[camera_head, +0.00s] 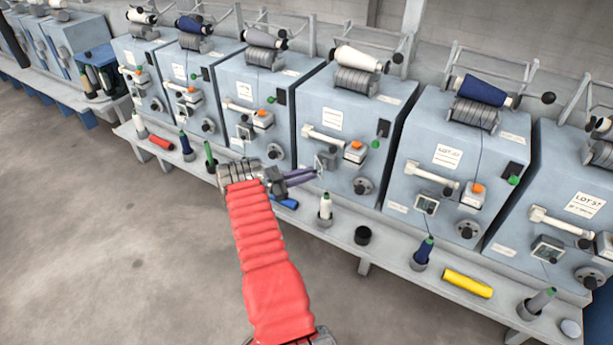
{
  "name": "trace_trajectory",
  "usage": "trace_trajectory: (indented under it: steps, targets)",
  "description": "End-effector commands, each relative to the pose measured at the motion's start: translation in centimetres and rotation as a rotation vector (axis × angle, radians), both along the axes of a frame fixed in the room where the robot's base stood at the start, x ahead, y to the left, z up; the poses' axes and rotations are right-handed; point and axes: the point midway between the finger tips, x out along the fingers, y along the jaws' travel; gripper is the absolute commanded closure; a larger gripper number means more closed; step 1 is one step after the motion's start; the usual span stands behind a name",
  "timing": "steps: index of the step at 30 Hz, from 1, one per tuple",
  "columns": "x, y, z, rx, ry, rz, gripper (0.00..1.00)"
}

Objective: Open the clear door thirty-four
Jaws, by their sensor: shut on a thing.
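My gripper (316,173) reaches from the left to the front of a blue-grey machine (345,105) in the middle of the row. Its purple fingers are shut at the lower edge of a small clear door (325,160) in a pale frame. The fingers hide part of that edge, and I cannot tell how far the door stands open. The label (332,119) above it is too small to read, so I cannot confirm the number thirty-four.
Similar machines stand on both sides, one labelled LOT 37 (583,204). The concrete floor (120,240) at left is clear.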

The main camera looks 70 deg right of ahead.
Motion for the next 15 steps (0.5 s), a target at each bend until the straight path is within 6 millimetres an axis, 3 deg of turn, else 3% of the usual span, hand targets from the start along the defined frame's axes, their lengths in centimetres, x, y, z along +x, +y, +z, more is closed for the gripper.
trace_trajectory:
  steps: [7, 8, 15]
  targets:
    - [0.48, -0.40, 0.18, -0.002, -0.007, 0.016, 1.00]
    - [0.49, -0.41, 0.19, -0.003, -0.008, 0.016, 0.83]
    - [0.36, -0.28, 0.15, -0.002, -0.006, 0.012, 0.66]
